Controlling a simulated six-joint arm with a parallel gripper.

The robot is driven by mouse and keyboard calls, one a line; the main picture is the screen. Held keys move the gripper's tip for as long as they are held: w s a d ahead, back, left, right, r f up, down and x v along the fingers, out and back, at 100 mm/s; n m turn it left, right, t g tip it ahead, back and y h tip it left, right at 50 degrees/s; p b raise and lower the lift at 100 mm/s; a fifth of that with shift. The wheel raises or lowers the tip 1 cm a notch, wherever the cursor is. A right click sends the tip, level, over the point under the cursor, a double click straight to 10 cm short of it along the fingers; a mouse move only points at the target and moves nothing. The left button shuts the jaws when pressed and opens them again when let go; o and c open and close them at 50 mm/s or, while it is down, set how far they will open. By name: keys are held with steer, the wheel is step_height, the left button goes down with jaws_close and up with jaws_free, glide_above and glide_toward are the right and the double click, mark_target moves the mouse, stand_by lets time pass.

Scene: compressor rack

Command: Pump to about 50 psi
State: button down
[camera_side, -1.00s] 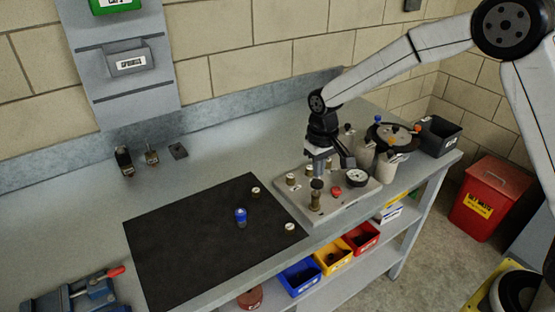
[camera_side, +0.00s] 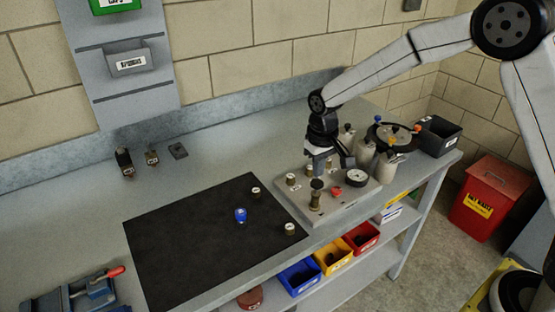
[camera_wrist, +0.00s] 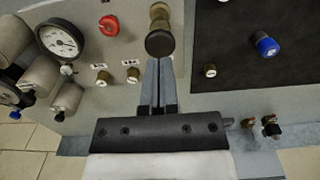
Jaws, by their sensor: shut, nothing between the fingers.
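The compressor panel is a light grey plate (camera_side: 345,210) on the bench. The pump plunger (camera_side: 316,186) stands upright near its front, with a dark round cap on a brass body. It also shows in the wrist view (camera_wrist: 160,42). My gripper (camera_side: 319,172) is over the plate, just behind the plunger in the side view. In the wrist view its shut fingers (camera_wrist: 160,66) reach close to the cap with nothing between them; I cannot tell whether they touch it. The white pressure gauge (camera_wrist: 61,38) faces up; its reading is too small to tell. A red knob (camera_wrist: 109,25) sits between gauge and plunger.
Brass fittings (camera_wrist: 103,77) stand on the plate near my fingers. Metal cylinders (camera_side: 391,165) crowd its far right side. A black mat (camera_side: 190,245) to the left holds a blue-capped part (camera_side: 240,215) and small brass pieces.

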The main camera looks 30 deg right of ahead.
mark_target(317, 182)
steer(key=shift+f, duration=0.5)
stand_by(0.4)
steer(key=shift+f, duration=0.35)
steer(key=shift+f, duration=1.4)
steer(key=shift+r, duration=2.25)
steer(key=shift+f, duration=0.3)
